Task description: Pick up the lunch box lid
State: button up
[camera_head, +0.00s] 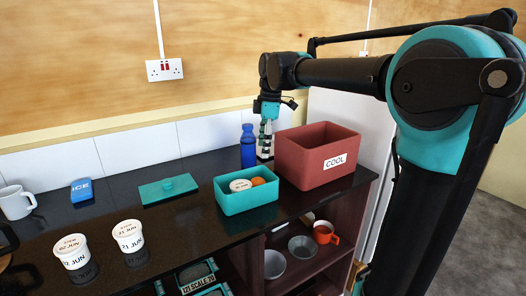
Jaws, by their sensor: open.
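The open lunch box holds a white-lidded tub (240,185) and an orange item (258,182). My gripper (265,150) is open and points down at the back of the counter, between the blue bottle and the red box. It is to the right of the lid and well apart from it.
A blue bottle (248,147) stands just left of my gripper; a red COOL box (315,160) stands right. A blue ICE pack (81,190), white mug (17,203) and two dated tubs (72,251) (129,236) stand left. Bare countertop surrounds the lid. Shelves below hold bowls (302,246) and an orange mug (325,233).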

aim_at(159, 190)
jog(key=u, duration=1.25)
jog(key=z, duration=0.6)
jog(key=j+u, duration=0.1)
jog(key=j, duration=1)
